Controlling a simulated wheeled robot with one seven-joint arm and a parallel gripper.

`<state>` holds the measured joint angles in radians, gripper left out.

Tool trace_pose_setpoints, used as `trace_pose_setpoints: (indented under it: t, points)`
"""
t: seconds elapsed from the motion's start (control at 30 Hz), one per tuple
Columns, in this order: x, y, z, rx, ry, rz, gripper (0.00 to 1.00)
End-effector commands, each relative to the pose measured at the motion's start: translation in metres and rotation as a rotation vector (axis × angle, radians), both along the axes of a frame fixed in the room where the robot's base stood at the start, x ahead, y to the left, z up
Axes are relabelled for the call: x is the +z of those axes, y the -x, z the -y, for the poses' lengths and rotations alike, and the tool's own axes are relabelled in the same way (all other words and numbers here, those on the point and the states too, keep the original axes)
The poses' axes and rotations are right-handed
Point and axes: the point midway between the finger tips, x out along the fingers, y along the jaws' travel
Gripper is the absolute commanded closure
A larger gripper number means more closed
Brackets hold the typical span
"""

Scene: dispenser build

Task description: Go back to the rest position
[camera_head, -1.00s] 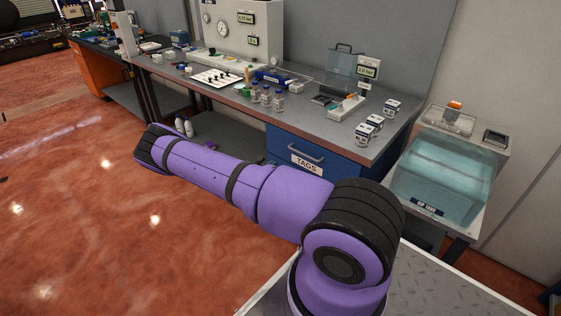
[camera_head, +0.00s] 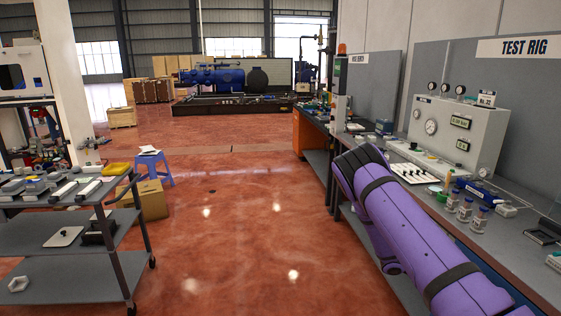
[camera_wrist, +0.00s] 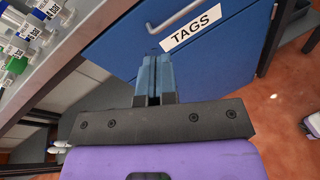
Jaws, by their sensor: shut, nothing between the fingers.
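My gripper (camera_wrist: 155,75) shows in the wrist view with its two blue fingers together and nothing between them. It is in front of the blue drawer unit (camera_wrist: 120,45) labelled TAGS, below the bench top edge; I cannot tell the exact gap. In the head view my purple arm reaches along the front of the workbench at the right, and the gripper itself is hidden there.
A grey cart (camera_head: 75,240) stands at the left, with a blue stool (camera_head: 152,168) and a cardboard box (camera_head: 145,198) behind. The red floor between is clear.

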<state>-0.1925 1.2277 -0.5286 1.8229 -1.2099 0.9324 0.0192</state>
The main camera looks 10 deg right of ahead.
Motion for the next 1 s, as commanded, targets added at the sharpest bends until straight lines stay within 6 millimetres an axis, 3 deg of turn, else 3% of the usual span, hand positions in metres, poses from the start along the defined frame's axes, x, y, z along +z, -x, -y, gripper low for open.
trace_pose_setpoints:
  t: [0.03, 0.53, 1.0]
  points:
    - [0.016, 0.0, -0.005, -0.03, -0.025, 0.045, 1.0]
    - [0.142, 0.023, -0.065, -0.291, -0.278, 0.404, 1.0]
    - [0.253, 0.069, -0.128, -0.473, -0.541, 0.699, 1.0]
